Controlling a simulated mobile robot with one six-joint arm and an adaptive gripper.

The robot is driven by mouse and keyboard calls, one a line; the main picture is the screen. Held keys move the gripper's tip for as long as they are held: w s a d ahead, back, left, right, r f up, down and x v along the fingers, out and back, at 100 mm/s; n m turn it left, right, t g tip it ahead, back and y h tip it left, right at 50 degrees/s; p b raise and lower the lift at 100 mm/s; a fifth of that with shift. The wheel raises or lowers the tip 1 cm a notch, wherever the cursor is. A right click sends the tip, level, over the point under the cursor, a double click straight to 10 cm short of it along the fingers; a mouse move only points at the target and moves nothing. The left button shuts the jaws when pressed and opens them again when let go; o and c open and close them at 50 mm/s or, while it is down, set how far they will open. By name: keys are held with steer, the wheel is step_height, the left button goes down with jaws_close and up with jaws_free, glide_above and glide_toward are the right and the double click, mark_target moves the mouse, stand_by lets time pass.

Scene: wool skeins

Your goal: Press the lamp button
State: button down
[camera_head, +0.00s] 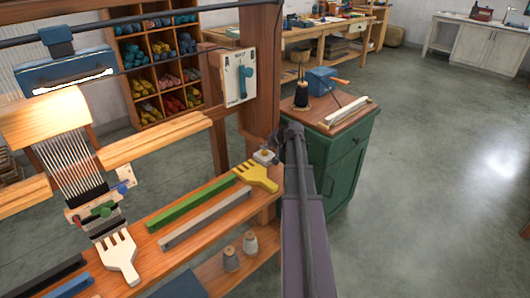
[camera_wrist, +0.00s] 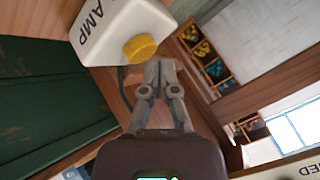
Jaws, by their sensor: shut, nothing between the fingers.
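A white box lettered "AMP" (camera_wrist: 118,27) with a round yellow button (camera_wrist: 140,48) fills the upper left of the wrist view. In the head view a small white box (camera_head: 265,157) sits on the wooden frame beside my arm. My gripper (camera_wrist: 160,64) is shut and empty. Its fingertips appear just right of and below the button in the wrist view; I cannot tell whether they touch it. My gripper is not clearly visible in the head view, where my arm covers part of the area. A blue lamp (camera_head: 64,68) with a bright strip hangs over the loom.
A yellow comb (camera_head: 258,176), a green bar (camera_head: 193,203) and a grey bar (camera_head: 205,219) lie on the wooden beam near the box. A green cabinet (camera_head: 340,165) stands right of my arm. Open floor (camera_head: 440,190) lies farther right.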

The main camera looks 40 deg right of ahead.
mark_target(266, 152)
steer(key=shift+f, duration=0.2)
steer(key=shift+f+b, duration=0.25)
steer(key=shift+b, duration=0.2)
stand_by(0.3)
steer(key=shift+r+p, duration=0.5)
stand_by(0.4)
steer(key=shift+r+p, duration=3)
